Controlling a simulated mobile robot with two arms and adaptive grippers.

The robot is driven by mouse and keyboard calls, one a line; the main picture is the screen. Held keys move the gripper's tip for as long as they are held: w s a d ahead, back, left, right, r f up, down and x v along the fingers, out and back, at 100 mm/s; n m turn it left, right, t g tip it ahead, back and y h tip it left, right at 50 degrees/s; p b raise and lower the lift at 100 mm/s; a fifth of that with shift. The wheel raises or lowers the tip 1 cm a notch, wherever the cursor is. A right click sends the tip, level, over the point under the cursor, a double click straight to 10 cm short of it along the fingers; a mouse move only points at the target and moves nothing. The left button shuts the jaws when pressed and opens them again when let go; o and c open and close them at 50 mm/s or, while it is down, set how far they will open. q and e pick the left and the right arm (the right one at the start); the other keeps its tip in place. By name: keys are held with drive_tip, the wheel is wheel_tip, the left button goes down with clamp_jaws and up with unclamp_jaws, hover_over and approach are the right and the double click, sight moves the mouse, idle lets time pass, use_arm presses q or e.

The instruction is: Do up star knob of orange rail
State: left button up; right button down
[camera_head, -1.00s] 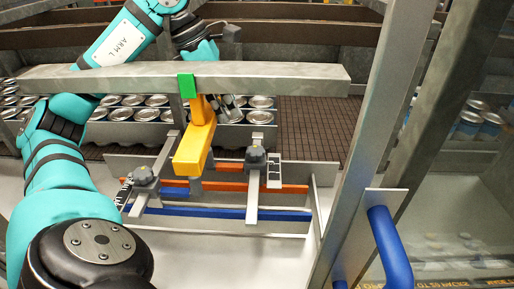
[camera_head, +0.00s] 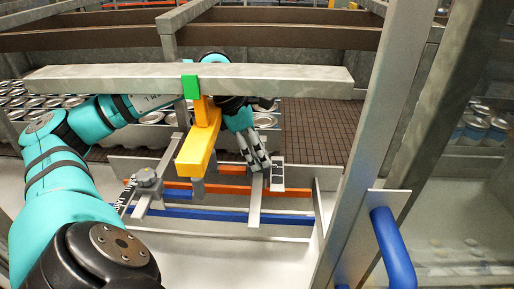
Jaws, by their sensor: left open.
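The orange rail (camera_head: 292,192) runs across behind the blue rail (camera_head: 275,217) in the lower middle. A grey star knob (camera_head: 147,178) shows on the left bracket. The right bracket (camera_head: 254,207) crosses the rails; the knob at its top is hidden by my left gripper (camera_head: 257,164). The gripper is open, with its fingers pointing down at that knob's place. I cannot tell whether they touch it. My right gripper is not in view.
A grey beam (camera_head: 120,78) with a green block (camera_head: 190,86) crosses above. A yellow arm (camera_head: 197,151) hangs beside my gripper. Cans (camera_head: 152,117) stand behind. A scale plate (camera_head: 277,174) is right of the gripper. A grey post and blue handle (camera_head: 391,247) stand right.

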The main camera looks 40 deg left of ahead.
use_arm(q)
drive_tip(key=shift+c, duration=0.5)
drive_tip(key=c, duration=1.1)
drive_tip(key=shift+m+h, duration=0.3)
drive_tip(key=shift+m, duration=0.5)
drive_tip(key=o, duration=1.2)
drive_tip(key=v, duration=1.2)
drive_tip(key=shift+w, duration=0.2)
